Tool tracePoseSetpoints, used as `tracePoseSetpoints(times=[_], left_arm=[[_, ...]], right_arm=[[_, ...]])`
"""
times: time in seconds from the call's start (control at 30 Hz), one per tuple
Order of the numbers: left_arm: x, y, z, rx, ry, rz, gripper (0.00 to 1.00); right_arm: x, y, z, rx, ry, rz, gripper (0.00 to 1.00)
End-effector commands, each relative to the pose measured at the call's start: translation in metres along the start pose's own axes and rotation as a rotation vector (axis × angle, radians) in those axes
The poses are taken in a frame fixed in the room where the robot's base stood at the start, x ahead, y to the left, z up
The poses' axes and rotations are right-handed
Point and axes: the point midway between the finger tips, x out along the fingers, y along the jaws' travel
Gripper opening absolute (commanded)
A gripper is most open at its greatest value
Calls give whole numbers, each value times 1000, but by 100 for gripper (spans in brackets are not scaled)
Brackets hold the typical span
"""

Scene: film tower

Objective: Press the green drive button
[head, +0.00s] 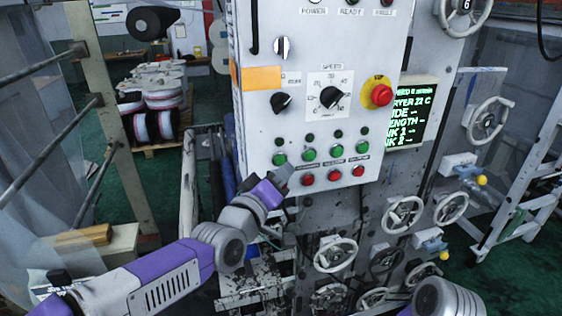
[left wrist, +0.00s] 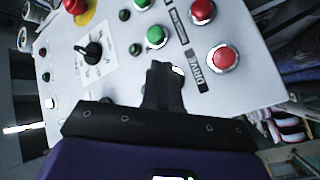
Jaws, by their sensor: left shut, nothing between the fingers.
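The grey control panel (head: 262,115) carries a row of green buttons above a row of red ones. The leftmost green button (head: 280,159) appears to be the drive button; it shows just above my left gripper (head: 281,177). In the left wrist view the DRIVE label (left wrist: 195,72) lies beside a red button (left wrist: 222,57). There my left gripper (left wrist: 166,70) is shut and empty, its dark fingertips in front of where the green drive button sits, hiding most of it. I cannot tell whether they touch it. My right gripper is out of view.
Neighbouring green buttons (head: 309,154) and red buttons (head: 307,180) are close by. A red emergency stop (head: 381,95) and a black dial (head: 332,97) sit higher on the panel. Several handwheels (head: 335,253) stand below and to the right.

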Motion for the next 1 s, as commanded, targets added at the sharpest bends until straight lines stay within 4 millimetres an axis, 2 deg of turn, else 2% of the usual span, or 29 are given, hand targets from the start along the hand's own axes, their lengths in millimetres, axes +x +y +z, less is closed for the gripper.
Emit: tracePoseSetpoints(times=[1.0], left_arm=[[6,-4,-4,0,0,0,0]], right_arm=[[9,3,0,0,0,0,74]])
